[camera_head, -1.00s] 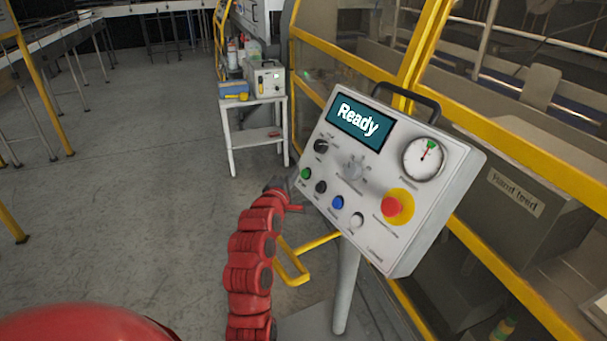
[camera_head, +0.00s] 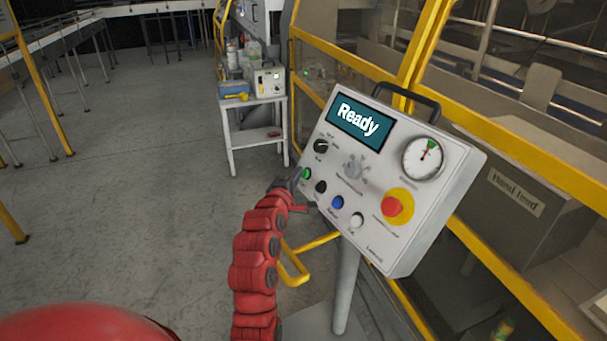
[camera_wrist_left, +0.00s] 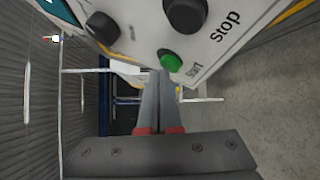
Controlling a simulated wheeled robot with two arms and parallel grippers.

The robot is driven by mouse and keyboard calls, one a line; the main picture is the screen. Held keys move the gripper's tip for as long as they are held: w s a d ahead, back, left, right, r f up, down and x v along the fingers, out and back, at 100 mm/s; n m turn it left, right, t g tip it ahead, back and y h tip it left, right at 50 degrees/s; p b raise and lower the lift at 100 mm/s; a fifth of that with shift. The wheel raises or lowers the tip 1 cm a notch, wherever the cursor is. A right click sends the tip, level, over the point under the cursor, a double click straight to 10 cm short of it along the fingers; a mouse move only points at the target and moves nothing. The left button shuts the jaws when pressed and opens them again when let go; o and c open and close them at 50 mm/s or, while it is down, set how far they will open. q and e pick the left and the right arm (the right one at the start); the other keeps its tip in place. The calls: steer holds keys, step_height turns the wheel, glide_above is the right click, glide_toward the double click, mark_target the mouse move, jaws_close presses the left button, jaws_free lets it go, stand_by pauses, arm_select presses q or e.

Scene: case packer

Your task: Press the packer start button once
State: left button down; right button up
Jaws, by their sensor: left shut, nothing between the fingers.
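The control panel (camera_head: 375,215) stands on a grey post, and its screen (camera_head: 359,122) reads "Ready". The green start button (camera_head: 306,174) is at the panel's left edge; in the left wrist view the green button (camera_wrist_left: 170,60) has a small label beside it that seems to read "Start". My left gripper (camera_head: 298,181) is shut and empty, its tips right by the green button. In the left wrist view the closed fingertips (camera_wrist_left: 163,76) are just below the button; I cannot tell whether they touch it. My right gripper is not in view.
Black, blue and white buttons and a red emergency stop (camera_head: 391,207) on a yellow ring sit close by on the panel. A yellow-framed guard (camera_head: 490,150) runs behind it. A small white table (camera_head: 255,103) stands farther back.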

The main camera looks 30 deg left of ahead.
arm_select(q)
steer(key=shift+w+d+f, duration=0.1)
steer(key=shift+w+f, duration=0.05)
steer(key=shift+w, duration=0.05)
stand_by(0.5)
steer(key=shift+s, duration=0.1)
steer(key=shift+s+a+r, duration=0.3)
steer(key=shift+s+r, duration=0.1)
steer(key=shift+s, duration=0.1)
steer(key=s, duration=0.1)
steer(key=s+a+r, duration=0.2)
steer(key=shift+s+r+b, duration=0.25)
steer(key=shift+s+b, duration=0.15)
stand_by(0.9)
